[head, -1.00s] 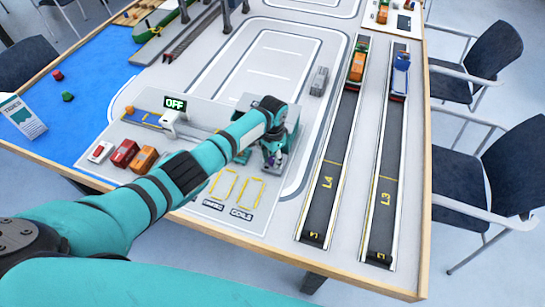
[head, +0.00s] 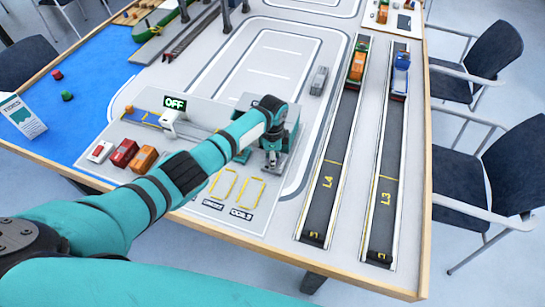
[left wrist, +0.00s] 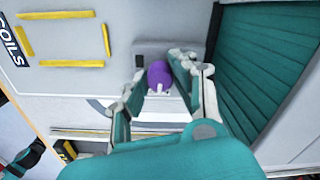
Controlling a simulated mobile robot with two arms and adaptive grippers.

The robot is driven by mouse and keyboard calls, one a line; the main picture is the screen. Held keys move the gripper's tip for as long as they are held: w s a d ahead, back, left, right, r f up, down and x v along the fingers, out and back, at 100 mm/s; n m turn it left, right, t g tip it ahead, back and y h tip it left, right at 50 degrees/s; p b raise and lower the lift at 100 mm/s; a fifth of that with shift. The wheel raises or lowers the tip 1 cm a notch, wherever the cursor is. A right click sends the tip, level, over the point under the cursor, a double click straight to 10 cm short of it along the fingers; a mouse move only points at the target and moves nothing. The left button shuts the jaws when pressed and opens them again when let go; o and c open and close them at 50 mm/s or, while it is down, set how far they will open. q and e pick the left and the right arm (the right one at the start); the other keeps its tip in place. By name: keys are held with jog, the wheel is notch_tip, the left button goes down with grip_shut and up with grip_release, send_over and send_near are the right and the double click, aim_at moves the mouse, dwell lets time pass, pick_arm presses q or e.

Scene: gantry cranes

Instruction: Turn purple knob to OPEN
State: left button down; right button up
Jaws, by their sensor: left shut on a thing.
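The purple knob (left wrist: 160,75) sits on a grey housing (left wrist: 197,47) in the left wrist view, with a small white mark near its front. My left gripper (left wrist: 157,82) has its fingers on both sides of the knob and is shut on it. My right gripper is not in view.
Yellow-marked bays (head: 247,192) lie in front of the gripper. Lanes L4 (head: 333,170) and L3 (head: 386,170) run to the right.

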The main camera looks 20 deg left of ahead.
pick_arm(q)
jog(key=shift+w, duration=0.1)
dwell(0.4)
jog(key=c, duration=1.1)
grip_release()
jog(key=shift+o, duration=0.2)
jog(key=shift+r, duration=0.1)
notch_tip(320, 180, up, 12)
